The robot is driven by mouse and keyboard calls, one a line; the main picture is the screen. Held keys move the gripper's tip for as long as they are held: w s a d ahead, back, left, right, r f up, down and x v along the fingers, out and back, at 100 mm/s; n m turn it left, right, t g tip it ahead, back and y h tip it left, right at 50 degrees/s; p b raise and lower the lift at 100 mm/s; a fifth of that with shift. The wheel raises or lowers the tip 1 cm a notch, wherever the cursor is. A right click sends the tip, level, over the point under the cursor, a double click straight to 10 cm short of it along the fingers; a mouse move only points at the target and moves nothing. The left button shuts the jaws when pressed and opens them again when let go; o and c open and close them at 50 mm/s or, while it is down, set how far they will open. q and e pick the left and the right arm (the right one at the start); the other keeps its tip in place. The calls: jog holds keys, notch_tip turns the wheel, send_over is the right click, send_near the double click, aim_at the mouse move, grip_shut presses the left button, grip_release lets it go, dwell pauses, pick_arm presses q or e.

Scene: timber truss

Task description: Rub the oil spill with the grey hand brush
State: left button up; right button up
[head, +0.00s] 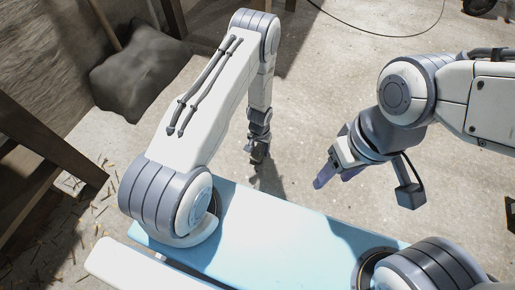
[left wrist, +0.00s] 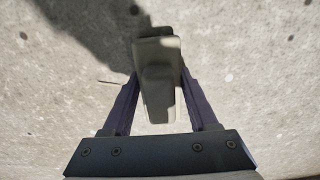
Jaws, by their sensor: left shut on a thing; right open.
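The grey hand brush (left wrist: 157,82) shows in the left wrist view as a grey-beige block with a raised grip, between the two dark purple fingers. My left gripper (head: 257,150) is shut on it, low over the concrete floor beyond my blue base. In the head view the brush is too small and dark to make out clearly. A dark patch (head: 269,178) lies on the floor just below the left gripper; I cannot tell whether it is the oil spill or a shadow. My right gripper (head: 334,176) is open and empty, to the right of the left one.
A dark grey sack-like heap (head: 138,72) stands against the wall at the upper left. Timber beams (head: 45,140) stand at the left edge. Straw bits litter the floor there. A black cable (head: 375,32) lies at the top right. The floor between is mostly clear.

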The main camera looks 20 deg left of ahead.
pick_arm(q)
jog(key=shift+d+f, duration=0.1)
jog(key=shift+d, duration=0.4)
jog(key=shift+s+a, duration=0.1)
jog(key=shift+a, duration=0.75)
jog(key=shift+a+r+p, duration=0.25)
jog(key=shift+a+p, duration=0.35)
jog(key=shift+a, duration=0.15)
jog(key=shift+d+f+b, duration=0.25)
jog(key=shift+d+b, duration=0.2)
jog(key=shift+d, duration=0.25)
jog(key=shift+d+r, duration=0.15)
jog(key=shift+d, duration=0.8)
jog(key=shift+a, duration=0.85)
jog(key=shift+a+p, duration=0.45)
jog(key=shift+a, duration=0.35)
jog(key=shift+d, duration=1.65)
